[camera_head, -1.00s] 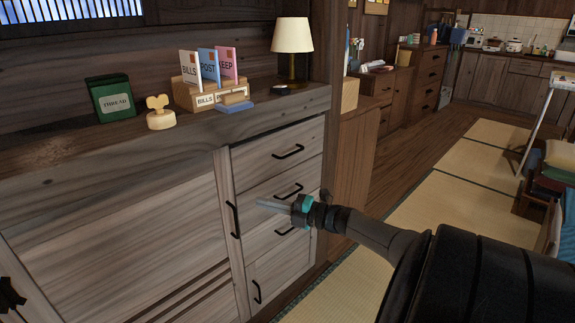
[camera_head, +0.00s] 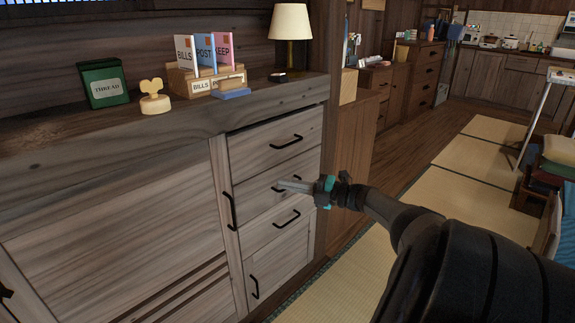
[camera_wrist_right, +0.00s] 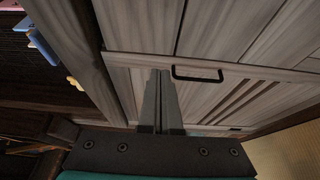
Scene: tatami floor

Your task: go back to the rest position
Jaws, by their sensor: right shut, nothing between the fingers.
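My right gripper (camera_head: 297,186) is shut and empty. In the head view it points left, in front of the drawers of a grey wooden cabinet (camera_head: 110,215), and overlaps a drawer handle in the picture. I cannot tell the exact gap, but no grip on the handle shows. In the right wrist view the closed fingers (camera_wrist_right: 160,100) point towards the cabinet front, beside a black handle (camera_wrist_right: 197,74). My left gripper is not in view.
On the cabinet top stand a green thread box (camera_head: 104,84), a small wooden figure (camera_head: 154,96), a letter holder (camera_head: 192,83) with several cards, and a lamp (camera_head: 291,40). Tatami floor (camera_head: 455,200) lies open to the right. Bedding (camera_head: 560,165) is at the right edge.

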